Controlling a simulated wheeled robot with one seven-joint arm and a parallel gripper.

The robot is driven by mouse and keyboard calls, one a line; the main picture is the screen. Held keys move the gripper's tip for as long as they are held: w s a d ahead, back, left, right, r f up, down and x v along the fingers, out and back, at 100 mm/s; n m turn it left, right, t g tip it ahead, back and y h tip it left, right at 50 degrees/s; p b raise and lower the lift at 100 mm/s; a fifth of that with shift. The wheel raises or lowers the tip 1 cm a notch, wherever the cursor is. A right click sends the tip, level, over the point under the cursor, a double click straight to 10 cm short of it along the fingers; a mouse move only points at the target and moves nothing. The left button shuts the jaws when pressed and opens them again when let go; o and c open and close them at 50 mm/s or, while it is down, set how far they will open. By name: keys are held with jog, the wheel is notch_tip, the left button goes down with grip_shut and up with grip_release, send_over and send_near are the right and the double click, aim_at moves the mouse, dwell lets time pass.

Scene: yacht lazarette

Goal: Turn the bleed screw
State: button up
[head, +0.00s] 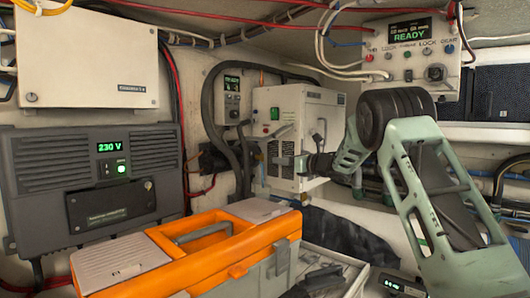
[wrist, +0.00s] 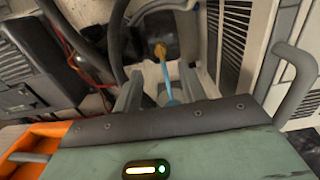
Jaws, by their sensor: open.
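A small brass-coloured fitting (wrist: 160,50), which looks like the bleed screw, sits on a dark round body (wrist: 160,22) in the wrist view. A light-blue stem or tube (wrist: 167,82) runs from it down toward my gripper. My gripper (wrist: 160,92) is open, with one finger on each side of the blue stem. The fitting lies beyond the fingertips; I cannot tell whether anything touches. In the head view my gripper (head: 312,166) is in front of the white cabinet (head: 290,120), and the fitting cannot be made out.
An orange and grey toolbox (head: 200,250) stands in the foreground, below and left of my gripper. A dark grey inverter (head: 95,185) hangs at left. Black hoses (head: 240,160) run left of the cabinet, whose metal handle (wrist: 290,75) is close at right in the wrist view.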

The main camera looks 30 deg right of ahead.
aim_at(261, 158)
jog(key=p+x, duration=0.4)
jog(key=x, duration=0.4)
jog(key=shift+w, duration=0.4)
jog(key=shift+a, duration=0.15)
grip_shut()
